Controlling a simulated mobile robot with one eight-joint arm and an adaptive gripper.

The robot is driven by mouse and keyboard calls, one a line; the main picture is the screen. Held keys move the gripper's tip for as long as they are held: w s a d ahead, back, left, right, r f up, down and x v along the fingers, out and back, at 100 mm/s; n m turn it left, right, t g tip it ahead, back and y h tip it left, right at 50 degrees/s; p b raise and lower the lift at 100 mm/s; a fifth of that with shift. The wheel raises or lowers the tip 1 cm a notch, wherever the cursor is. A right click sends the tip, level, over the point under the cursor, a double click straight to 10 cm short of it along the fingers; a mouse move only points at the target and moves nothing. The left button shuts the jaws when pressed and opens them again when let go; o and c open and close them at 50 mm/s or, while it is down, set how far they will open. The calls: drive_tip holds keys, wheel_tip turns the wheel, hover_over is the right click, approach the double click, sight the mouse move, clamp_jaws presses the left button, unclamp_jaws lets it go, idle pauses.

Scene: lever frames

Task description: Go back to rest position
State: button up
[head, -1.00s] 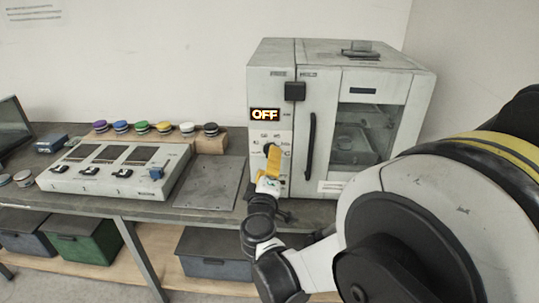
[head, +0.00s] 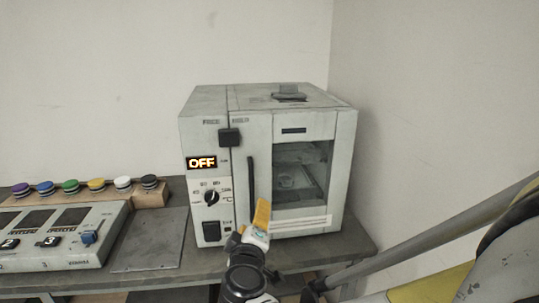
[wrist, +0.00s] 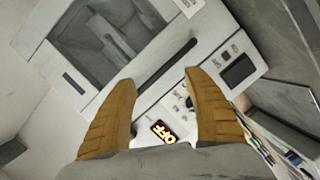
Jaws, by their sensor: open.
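My gripper (head: 262,212) has yellow-orange fingers and stands in front of the lower part of the oven's door in the head view. In the wrist view my gripper (wrist: 160,105) is open, with its two fingers apart and nothing between them. The white oven (head: 205,105) stands on the bench with its door shut. Its display (head: 201,163) reads OFF. The black rotary knob (head: 212,198) is to the left of my gripper and clear of it. The door handle (head: 251,190) is just above and left of the fingers.
A grey bench (head: 150,280) carries a control panel (head: 90,245) and a wooden rack with several coloured round pucks (head: 70,187) at the left. A flat grey plate (head: 155,240) lies between the panel and the oven. A bare wall is at the right.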

drive_tip(key=s+d+m+g+h, duration=0.2)
drive_tip(key=s+d+m+g, duration=0.15)
drive_tip(key=d, duration=0.75)
drive_tip(key=s+d+m+g+h, duration=0.15)
drive_tip(key=s+d+m, duration=0.25)
drive_tip(key=d, duration=0.8)
drive_tip(key=s+d+f+m+g+y, duration=0.1)
drive_tip(key=s+d+f+m+g, duration=0.1)
drive_tip(key=s, duration=0.5)
drive_tip(key=s+d+f+m+g+y, duration=0.1)
drive_tip(key=s+d+f+m+g, duration=0.1)
drive_tip(key=s, duration=0.5)
drive_tip(key=shift+s+d+m+y, duration=0.25)
drive_tip(key=shift+m+y, duration=0.1)
drive_tip(key=shift+m, duration=0.1)
